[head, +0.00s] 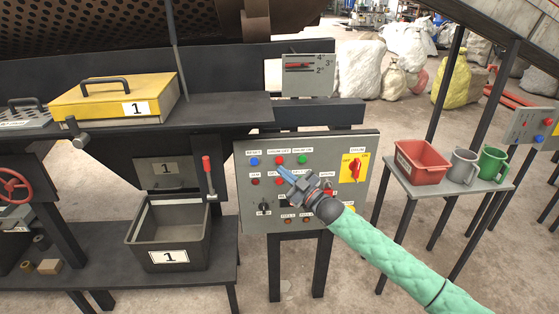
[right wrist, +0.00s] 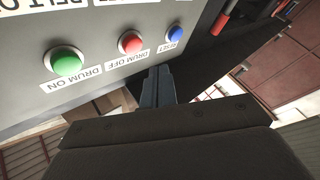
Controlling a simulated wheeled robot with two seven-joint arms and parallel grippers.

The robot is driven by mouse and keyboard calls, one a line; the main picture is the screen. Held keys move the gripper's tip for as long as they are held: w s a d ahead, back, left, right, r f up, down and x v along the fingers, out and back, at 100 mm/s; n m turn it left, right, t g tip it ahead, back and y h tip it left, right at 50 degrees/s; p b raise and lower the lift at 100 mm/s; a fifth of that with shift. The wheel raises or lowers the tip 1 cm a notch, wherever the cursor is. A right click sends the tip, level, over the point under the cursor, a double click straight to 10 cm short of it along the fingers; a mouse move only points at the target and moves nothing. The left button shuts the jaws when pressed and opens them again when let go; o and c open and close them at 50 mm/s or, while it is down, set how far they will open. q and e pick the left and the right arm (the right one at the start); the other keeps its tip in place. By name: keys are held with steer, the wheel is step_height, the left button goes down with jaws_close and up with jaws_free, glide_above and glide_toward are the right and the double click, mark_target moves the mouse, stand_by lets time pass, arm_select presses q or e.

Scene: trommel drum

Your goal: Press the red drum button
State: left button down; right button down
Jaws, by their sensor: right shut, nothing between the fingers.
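The red drum button (head: 281,160) sits in the top row of the grey control panel (head: 248,218), between a blue button (head: 254,161) and a green button (head: 302,159). In the right wrist view the red button (right wrist: 131,43) has an upside-down DRUM OFF label, with the green button (right wrist: 68,60) on its left and the blue button (right wrist: 176,34) on its right. My right gripper (head: 287,174) is shut and empty, its tips just below the red button in the head view. Its fingers (right wrist: 157,85) appear apart from the red button. My left gripper is out of view.
The panel also carries a yellow plate with a red rotary switch (head: 355,170) and smaller controls lower down. A red-handled lever (head: 208,175) and an open grey bin (head: 169,235) stand to the left. A small table with a red container (head: 422,162) and mugs is to the right.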

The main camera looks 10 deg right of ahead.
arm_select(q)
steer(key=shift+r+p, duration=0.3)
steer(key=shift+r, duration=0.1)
arm_select(e)
steer(key=s, duration=0.2)
steer(key=shift+s, duration=0.3)
